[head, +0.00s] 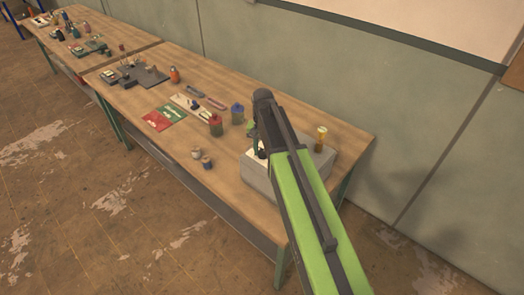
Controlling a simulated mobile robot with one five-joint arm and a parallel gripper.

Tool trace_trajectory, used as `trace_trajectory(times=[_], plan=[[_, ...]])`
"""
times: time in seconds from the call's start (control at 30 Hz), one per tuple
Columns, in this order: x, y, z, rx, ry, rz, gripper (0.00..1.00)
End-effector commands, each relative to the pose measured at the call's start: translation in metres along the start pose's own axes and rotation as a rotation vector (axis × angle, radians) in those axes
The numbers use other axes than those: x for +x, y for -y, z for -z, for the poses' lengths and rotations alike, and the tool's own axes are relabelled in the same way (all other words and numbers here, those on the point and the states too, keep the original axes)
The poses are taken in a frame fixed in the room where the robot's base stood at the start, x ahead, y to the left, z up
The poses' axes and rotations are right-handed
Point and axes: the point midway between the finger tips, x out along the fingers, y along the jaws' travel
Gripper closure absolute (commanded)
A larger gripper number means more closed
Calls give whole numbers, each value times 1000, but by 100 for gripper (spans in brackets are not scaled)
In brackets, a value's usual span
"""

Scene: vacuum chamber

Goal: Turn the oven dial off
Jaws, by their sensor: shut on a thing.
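The oven is a grey box (258,176) at the near right end of the wooden table. My green and dark arm reaches across it from the lower right and covers much of its top and right side. My gripper (259,151) points down at the oven's pale panel, close against it. It is small and dark here, and it is shut on what seems to be the oven dial. The dial itself is hidden by the gripper, so its setting cannot be read.
A yellow-topped jar (321,137) stands at the oven's back right. Red-lidded (215,126) and blue-lidded (238,115) jars stand left of the oven. Two small pots (201,157) sit near the front edge. Bare wood lies between them.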

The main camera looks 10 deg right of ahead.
Motion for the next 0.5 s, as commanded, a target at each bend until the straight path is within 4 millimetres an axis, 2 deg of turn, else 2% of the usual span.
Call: trace_trajectory(times=[0.17,0.5], plan=[[0,-1,-1,-98,3,-1,100],[0,-1,-1,-404,3,-1,100]])
